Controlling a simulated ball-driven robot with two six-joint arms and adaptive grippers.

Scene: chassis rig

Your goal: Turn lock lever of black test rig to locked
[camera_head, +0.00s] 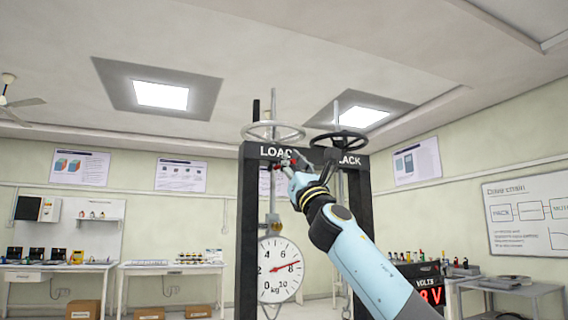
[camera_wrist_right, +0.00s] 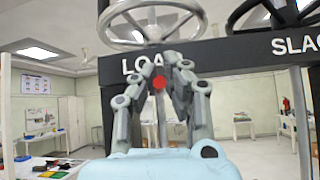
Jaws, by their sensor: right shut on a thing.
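The black test rig (camera_head: 247,215) stands ahead as a tall frame with a crossbar lettered LOAD and SLACK. My right gripper (camera_head: 291,160) reaches up to the crossbar, just below the LOAD lettering, and partly covers it. In the right wrist view its fingers (camera_wrist_right: 172,62) are closed around a small part with a red round end (camera_wrist_right: 158,83), which looks like the lock lever. Most of the lever is hidden by the fingers, so its angle cannot be told. My left gripper is in neither view.
A pale handwheel (camera_head: 273,131) and a black handwheel (camera_head: 337,143) sit on top of the crossbar, close above the gripper. A dial scale (camera_head: 279,269) hangs inside the frame. Workbenches (camera_head: 171,267) line the back wall. A red voltage display (camera_head: 431,296) stands at right.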

